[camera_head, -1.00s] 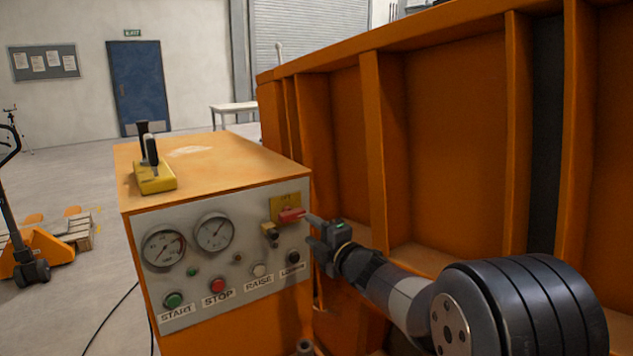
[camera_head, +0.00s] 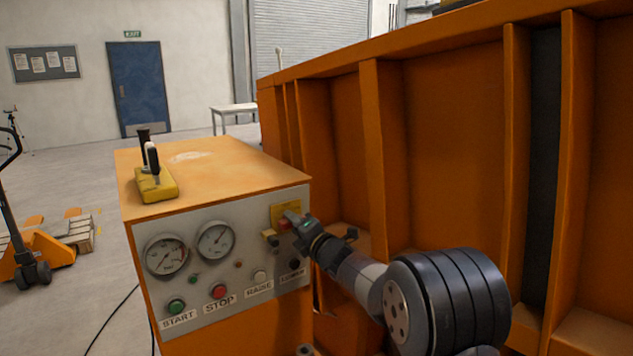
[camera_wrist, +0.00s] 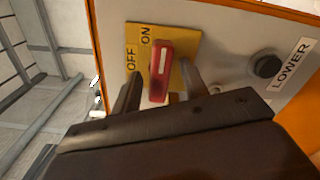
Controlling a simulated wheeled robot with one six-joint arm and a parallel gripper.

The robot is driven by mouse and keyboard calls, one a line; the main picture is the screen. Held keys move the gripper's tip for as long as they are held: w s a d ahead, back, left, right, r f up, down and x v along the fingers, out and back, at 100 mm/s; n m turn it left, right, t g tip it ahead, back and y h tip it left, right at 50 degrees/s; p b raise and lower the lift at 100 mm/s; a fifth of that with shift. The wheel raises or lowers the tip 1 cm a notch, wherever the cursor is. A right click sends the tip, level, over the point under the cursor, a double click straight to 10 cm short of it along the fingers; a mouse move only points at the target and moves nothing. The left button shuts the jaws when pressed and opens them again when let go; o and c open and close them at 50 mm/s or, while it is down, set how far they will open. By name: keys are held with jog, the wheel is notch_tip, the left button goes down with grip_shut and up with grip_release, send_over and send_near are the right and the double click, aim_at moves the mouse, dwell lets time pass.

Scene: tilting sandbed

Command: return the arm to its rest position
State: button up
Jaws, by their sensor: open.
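My gripper (camera_head: 293,226) is at the right side of the control panel (camera_head: 200,290), in front of the red rotary switch on its yellow plate. In the wrist view my gripper (camera_wrist: 158,82) is open, with one dark finger on each side of the red switch handle (camera_wrist: 160,64). The handle lies beside the ON mark on the yellow plate (camera_wrist: 185,50), and OFF is printed to its left. I cannot tell whether either finger touches the handle. In the head view the gripper partly hides the switch (camera_head: 283,224).
The panel also carries gauges (camera_head: 166,255), a green START button (camera_head: 176,306), a red STOP button (camera_head: 219,291), RAISE (camera_head: 260,277) and LOWER (camera_wrist: 265,66) buttons. A yellow joystick box (camera_head: 157,184) stands on the cabinet. The ribbed orange sandbed wall (camera_head: 450,140) rises close behind my arm.

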jog(key=shift+n+p, duration=0.5)
jog(key=shift+n, duration=1.4)
jog(key=shift+d, duration=0.1)
